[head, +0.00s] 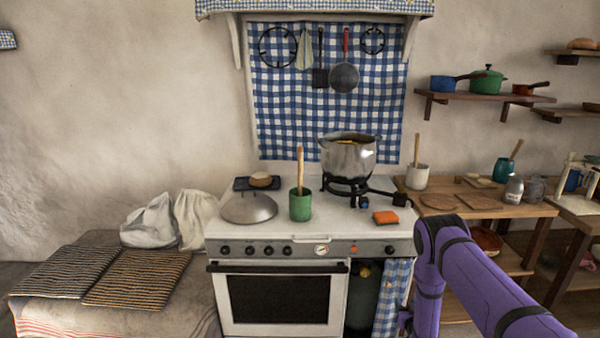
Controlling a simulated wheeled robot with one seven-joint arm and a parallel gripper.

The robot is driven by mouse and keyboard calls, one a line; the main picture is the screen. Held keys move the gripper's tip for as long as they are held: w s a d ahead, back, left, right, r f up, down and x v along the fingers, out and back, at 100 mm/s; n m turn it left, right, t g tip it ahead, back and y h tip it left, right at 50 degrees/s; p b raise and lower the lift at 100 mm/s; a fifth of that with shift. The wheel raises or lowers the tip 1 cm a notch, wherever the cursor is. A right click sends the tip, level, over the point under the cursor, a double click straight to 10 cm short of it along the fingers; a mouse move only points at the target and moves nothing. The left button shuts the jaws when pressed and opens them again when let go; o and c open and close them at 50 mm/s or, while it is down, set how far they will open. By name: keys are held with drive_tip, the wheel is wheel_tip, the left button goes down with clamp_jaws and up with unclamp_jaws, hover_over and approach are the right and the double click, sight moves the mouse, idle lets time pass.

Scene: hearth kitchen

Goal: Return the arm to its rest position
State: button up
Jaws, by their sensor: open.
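My purple arm (490,285) enters from the lower right. It bends at a joint in front of the stove's right corner, and from there a link runs down past the bottom edge. My gripper is not in view, so I cannot see its jaws or anything near them. The white stove (280,250) stands behind the arm. The arm overlaps part of the wooden side table (515,208) in the picture; I cannot tell how far apart they are.
A steel pot (348,158) stands on the stove's burner. A green cup (300,207) with a wooden handle, a metal lid (249,208) and an orange sponge (385,217) are on the stovetop. Striped mats (135,278) lie on the left bench. Wall shelves (470,97) hold pans.

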drive_tip(key=w+r+g, duration=0.1)
drive_tip(key=w+r, duration=0.3)
drive_tip(key=r, duration=0.7)
drive_tip(key=w+r+g, duration=0.1)
drive_tip(key=w+r, duration=0.2)
drive_tip(key=r, duration=0.9)
drive_tip(key=s+a+r+m+g, duration=0.15)
drive_tip(key=s+r, duration=0.25)
drive_tip(key=r, duration=0.7)
drive_tip(key=s+a+r+n+g, duration=0.1)
drive_tip(key=s+a+r+g, duration=0.15)
drive_tip(key=r, duration=0.95)
drive_tip(key=s+a+r+g, duration=0.1)
drive_tip(key=s+r, duration=0.6)
drive_tip(key=s, duration=0.3)
drive_tip(key=s+a+r+g, duration=0.1)
drive_tip(key=s+r, duration=0.6)
drive_tip(key=s, duration=0.3)
drive_tip(key=s+a+r+g, duration=0.1)
drive_tip(key=s, duration=1.2)
drive_tip(key=s+a+r+g, duration=0.1)
drive_tip(key=s+g, duration=0.1)
drive_tip(key=s, duration=1.2)
drive_tip(key=shift+s+r+n+g+y, duration=0.15)
drive_tip(key=shift+r+n+g+y, duration=0.2)
drive_tip(key=shift+n+y, duration=0.1)
